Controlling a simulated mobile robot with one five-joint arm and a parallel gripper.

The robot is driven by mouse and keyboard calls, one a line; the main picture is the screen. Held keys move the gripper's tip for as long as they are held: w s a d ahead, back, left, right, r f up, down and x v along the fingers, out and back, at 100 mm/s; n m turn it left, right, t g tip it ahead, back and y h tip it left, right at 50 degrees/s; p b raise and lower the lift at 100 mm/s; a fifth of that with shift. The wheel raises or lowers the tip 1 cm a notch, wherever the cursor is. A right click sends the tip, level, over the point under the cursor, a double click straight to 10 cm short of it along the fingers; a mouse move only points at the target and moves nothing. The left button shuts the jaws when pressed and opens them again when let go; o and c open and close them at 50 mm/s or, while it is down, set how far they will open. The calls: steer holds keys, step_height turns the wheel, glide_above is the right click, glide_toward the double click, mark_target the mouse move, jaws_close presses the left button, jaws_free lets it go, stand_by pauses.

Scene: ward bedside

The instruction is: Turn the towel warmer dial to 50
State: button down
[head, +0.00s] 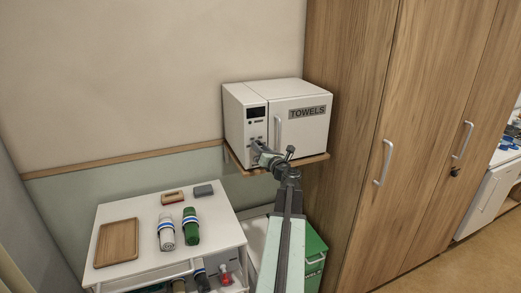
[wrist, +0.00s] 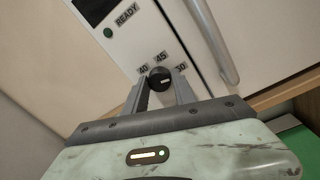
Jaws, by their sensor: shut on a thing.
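The towel warmer (head: 298,128) is a white box marked TOWELS on a wooden wall shelf. Its black dial (wrist: 160,78) shows in the wrist view, with labels 40, 45 and one that looks like 50 in an arc around it. A small pale mark shows on the dial, but I cannot tell surely which label it points to. My gripper (wrist: 161,90) is shut on the dial, one finger on each side. In the head view my gripper (head: 261,152) is at the warmer's lower front and hides the dial.
The warmer's door handle (wrist: 214,42) runs close to the right of my gripper. A READY label (wrist: 127,14) and green light (wrist: 108,33) are above. Tall wooden cabinets (head: 400,130) stand right.

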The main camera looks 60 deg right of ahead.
steer(key=shift+m, duration=0.3)
steer(key=c, duration=1)
jaws_free()
steer(key=v, duration=0.7)
steer(key=shift+s+a, duration=0.2)
steer(key=shift+s, duration=0.1)
